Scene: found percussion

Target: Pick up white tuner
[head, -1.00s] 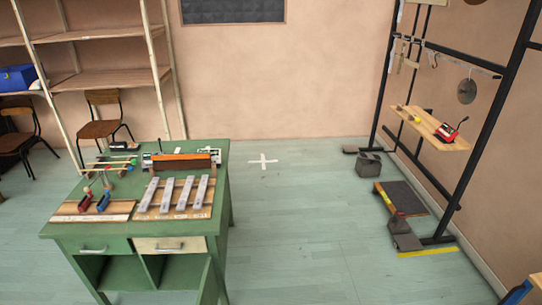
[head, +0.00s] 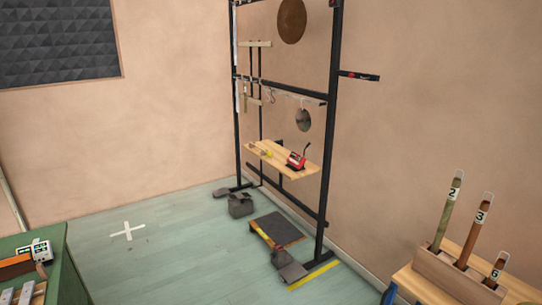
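A small white device with dark displays, which looks like the white tuner (head: 40,249), stands on the green table (head: 62,272) at the lower left edge of the head view. An orange-brown bar (head: 15,267) lies just in front of it and to its left. Neither of my grippers is in view.
A black rack (head: 330,150) stands by the wall with a wooden shelf (head: 270,151), a red device (head: 297,160) and hanging discs. Numbered tubes (head: 447,210) stand in a wooden holder at right.

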